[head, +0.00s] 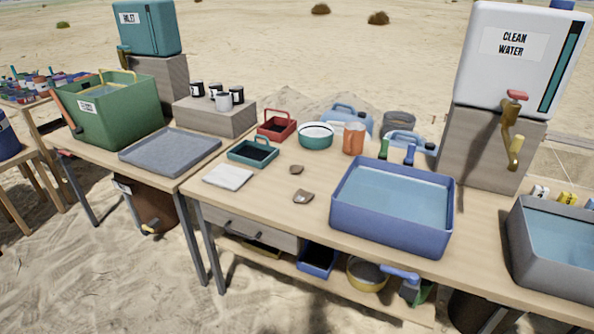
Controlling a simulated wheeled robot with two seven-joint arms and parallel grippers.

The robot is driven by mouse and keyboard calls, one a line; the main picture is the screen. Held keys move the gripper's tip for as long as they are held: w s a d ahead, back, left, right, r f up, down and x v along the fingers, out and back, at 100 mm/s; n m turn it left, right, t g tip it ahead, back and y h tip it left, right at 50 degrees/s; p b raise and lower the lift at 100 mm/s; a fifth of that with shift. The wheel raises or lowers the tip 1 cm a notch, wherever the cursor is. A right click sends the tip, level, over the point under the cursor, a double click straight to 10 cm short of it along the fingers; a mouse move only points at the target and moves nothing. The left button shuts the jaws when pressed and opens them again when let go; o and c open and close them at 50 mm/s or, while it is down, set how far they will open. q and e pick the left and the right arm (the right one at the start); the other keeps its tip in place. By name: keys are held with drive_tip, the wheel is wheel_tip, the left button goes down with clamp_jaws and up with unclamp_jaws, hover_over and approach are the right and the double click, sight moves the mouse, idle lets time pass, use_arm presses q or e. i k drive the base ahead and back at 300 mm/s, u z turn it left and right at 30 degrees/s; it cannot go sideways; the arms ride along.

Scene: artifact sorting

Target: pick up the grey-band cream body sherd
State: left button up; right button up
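Two small brownish sherds lie on the middle table (265,205), left of the blue water basin. The farther sherd (296,170) is the smaller; the nearer sherd (303,197) is larger, with a paler upper face. The two lie apart. They are too small in the head view to tell which has a grey band and cream body. Neither of my grippers shows in the head view.
The blue basin (336,210) of water stands right of the sherds. A white tile (228,176) and teal tray (253,152) lie to their left. A teal bowl (316,137) and orange cup (353,139) stand behind. The tabletop around the sherds is bare.

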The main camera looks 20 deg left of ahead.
sight(295, 169)
drive_tip(key=u, duration=0.6)
drive_tip(key=i, duration=0.95)
drive_tip(key=u, duration=0.75)
